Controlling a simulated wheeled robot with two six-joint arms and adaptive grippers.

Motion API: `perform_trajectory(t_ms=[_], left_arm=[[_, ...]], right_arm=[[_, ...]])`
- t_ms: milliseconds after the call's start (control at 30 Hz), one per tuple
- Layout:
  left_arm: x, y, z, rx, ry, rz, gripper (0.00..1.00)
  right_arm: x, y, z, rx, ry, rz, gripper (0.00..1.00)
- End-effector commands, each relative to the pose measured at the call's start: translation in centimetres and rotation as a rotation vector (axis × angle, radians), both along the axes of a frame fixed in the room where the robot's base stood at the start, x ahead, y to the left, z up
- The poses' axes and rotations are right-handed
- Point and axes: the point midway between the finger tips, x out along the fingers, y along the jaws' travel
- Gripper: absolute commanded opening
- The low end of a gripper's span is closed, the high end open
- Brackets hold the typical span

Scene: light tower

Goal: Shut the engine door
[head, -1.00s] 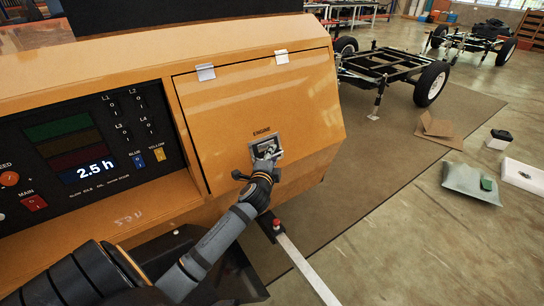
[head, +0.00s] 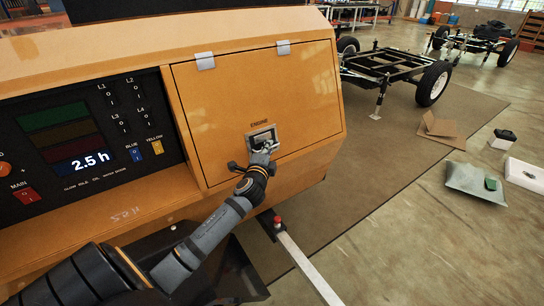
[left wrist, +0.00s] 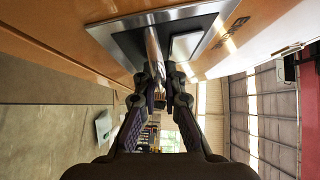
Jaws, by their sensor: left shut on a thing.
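The engine door (head: 235,90) is an orange panel marked ENGINE, hung from two light hinges along its top edge. It lies in line with the orange housing, with a thin dark seam along its left side. I cannot tell whether it is fully latched. Its metal latch (head: 261,136) sits low on the door. My left gripper (head: 262,150) is at the latch. In the left wrist view, its fingers (left wrist: 165,82) are closed on the latch's handle (left wrist: 154,50), which stands in a recessed metal plate (left wrist: 121,36). My right gripper is out of view.
A control panel (head: 80,140) with a display reading 2.5 h is left of the door. Below the door, a pale bar (head: 305,268) with a red knob (head: 278,221) juts out.

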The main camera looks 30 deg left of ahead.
Motion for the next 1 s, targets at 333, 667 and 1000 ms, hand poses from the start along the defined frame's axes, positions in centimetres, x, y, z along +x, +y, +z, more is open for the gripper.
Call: perform_trajectory(t_ms=[333,667,1000], left_arm=[[0.1,0.6,-0.3,0.011,0.003,0.008,0.11],[0.1,0.5,-0.3,0.010,0.003,0.008,0.32],[-2.4,-0.6,-0.2,0.013,0.004,0.003,0.32]], right_arm=[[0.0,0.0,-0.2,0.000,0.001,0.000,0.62],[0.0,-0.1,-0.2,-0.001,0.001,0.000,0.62],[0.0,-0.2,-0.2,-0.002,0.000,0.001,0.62]])
